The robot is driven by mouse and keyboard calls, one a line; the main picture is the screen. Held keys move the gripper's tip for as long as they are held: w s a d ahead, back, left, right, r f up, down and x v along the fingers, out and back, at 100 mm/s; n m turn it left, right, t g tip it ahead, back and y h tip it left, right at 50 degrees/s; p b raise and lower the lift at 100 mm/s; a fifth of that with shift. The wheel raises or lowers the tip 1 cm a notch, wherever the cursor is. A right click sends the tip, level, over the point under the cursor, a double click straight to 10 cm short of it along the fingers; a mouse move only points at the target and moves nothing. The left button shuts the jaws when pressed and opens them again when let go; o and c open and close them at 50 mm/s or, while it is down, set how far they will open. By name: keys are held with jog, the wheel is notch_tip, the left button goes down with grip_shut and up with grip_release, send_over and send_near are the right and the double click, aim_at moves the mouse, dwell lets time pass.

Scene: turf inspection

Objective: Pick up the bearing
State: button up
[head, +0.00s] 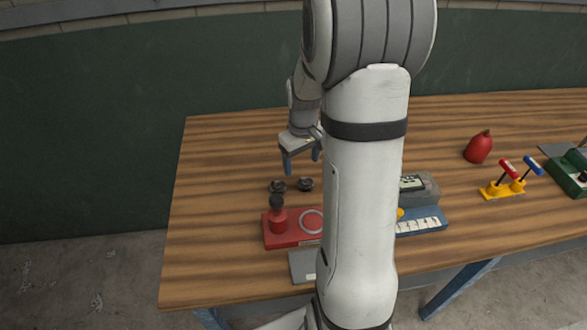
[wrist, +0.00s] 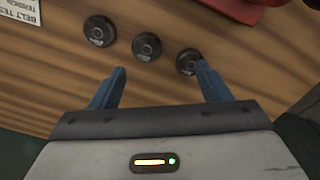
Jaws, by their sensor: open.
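Three dark round discs with centre holes, which look like bearings, lie in a slanting row on the wooden table in the wrist view: a left disc (wrist: 100,31), a middle disc (wrist: 147,47) and a right disc (wrist: 188,61). I cannot tell which one the task means. My gripper (wrist: 161,72) is open and empty, with its blue fingers apart. The middle disc shows between and beyond the fingertips; the right finger overlaps the right disc's edge. In the head view, my gripper (head: 302,165) is above the table, behind two dark discs, a left one (head: 277,186) and a right one (head: 305,184).
A red fixture (head: 290,239) with a dark-topped post stands in front of the discs. A grey plate (head: 301,265) lies nearer the front edge. A blue block (head: 425,222), red bottle (head: 479,148) and yellow lever base (head: 502,189) are to the right. The table's left side is clear.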

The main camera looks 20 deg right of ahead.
aim_at(305, 181)
jog(key=shift+w+d+f, duration=0.35)
jog(key=shift+d+f, duration=0.2)
jog(key=shift+f, duration=0.1)
jog(key=shift+w+d+f, duration=0.35)
jog(key=shift+d+f, duration=0.2)
jog(key=shift+f, duration=0.05)
jog(key=shift+w+f+p, duration=0.2)
jog(key=shift+f+p, duration=0.9)
jog(key=shift+f, duration=2.8)
jog(key=shift+c, duration=0.3)
jog(key=c, duration=1.1)
